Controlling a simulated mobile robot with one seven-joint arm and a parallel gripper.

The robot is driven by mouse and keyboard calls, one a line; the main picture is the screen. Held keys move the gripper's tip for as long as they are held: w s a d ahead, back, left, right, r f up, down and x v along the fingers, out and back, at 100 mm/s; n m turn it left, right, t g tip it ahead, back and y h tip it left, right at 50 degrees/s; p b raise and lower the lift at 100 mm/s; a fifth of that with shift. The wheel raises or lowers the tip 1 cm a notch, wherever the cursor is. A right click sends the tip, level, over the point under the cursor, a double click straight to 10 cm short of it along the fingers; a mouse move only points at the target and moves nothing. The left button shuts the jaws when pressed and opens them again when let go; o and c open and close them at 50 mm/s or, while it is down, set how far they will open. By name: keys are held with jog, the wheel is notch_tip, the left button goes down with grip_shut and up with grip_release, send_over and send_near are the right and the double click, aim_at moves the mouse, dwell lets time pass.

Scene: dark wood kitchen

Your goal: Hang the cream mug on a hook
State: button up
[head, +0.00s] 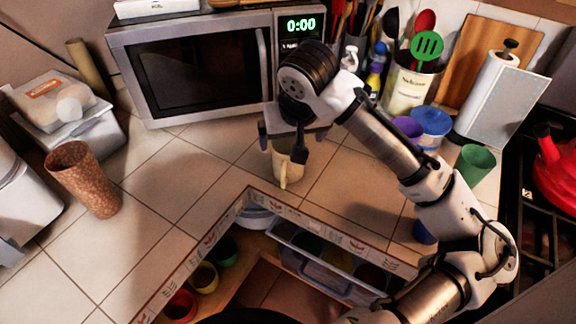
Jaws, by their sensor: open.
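The cream mug (284,172) stands on the tiled counter in front of the microwave, its handle toward the counter's front edge. My gripper (284,150) is over the mug from above, its jaws open. One dark finger overlaps the mug's upper right side in the picture. The gripper hides the mug's rim and back, and I cannot tell whether the fingers touch it. I cannot make out a hook in this view.
The microwave (205,70) stands close behind my gripper. A brown cup (84,178) stands at left, a green cup (476,163) at right. Below the counter edge are a red mug (181,306), yellow mug (204,277) and clear bin (318,262). The left-middle counter is clear.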

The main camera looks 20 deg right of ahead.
aim_at(289, 147)
jog(key=b+x, duration=0.3)
jog(key=x, duration=0.2)
jog(key=shift+a+b, duration=0.1)
jog(key=shift+b, duration=0.25)
jog(key=shift+c, duration=0.2)
jog(key=c, duration=1.2)
